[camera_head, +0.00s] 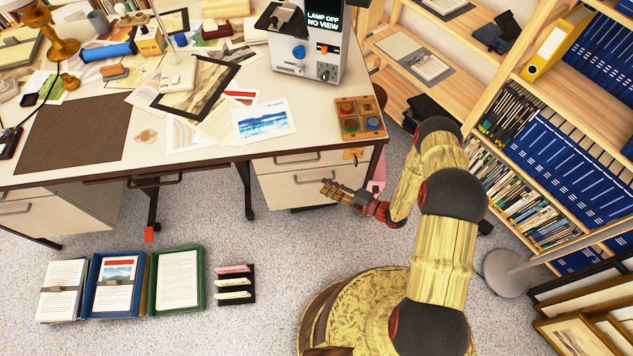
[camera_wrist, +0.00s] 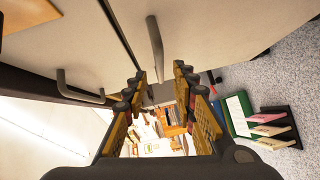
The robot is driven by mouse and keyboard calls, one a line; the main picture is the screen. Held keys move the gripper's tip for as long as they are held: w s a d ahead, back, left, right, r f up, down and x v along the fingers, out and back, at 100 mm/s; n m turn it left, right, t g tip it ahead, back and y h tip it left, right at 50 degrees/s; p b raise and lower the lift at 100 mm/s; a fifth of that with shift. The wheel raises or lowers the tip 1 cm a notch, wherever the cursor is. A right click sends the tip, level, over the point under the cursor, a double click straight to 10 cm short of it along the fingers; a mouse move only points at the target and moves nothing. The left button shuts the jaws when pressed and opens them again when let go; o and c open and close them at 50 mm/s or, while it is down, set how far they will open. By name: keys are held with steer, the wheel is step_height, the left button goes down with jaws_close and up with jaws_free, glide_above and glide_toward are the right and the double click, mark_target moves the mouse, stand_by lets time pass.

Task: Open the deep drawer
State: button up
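The deep drawer (camera_head: 315,192) is the lower, cream front in the right pedestal of the desk. It looks shut. Its bar handle (camera_wrist: 155,45) runs toward the gap between my fingertips in the wrist view; whether they touch it I cannot tell. My gripper (camera_head: 328,188) is in front of this drawer, near the right end of its handle in the head view. Its fingers (camera_wrist: 160,76) are spread apart, with nothing clearly held between them. The shallower upper drawer (camera_head: 278,165) looks shut, and its handle (camera_wrist: 78,92) is at left in the wrist view.
The desk top (camera_head: 215,165) overhangs the drawers. Binders (camera_head: 115,282) and a small black rack (camera_head: 235,284) lie on the carpet to the left. A bookcase (camera_head: 525,150) and lamp base (camera_head: 505,272) stand right.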

mark_target(317, 181)
steer(key=b+x, duration=0.1)
steer(key=x, duration=0.4)
steer(key=shift+w+a, duration=0.15)
steer(key=shift+a, duration=0.1)
steer(key=shift+c, duration=1.4)
steer(key=c, duration=0.4)
steer(key=shift+f, duration=0.1)
jaws_close()
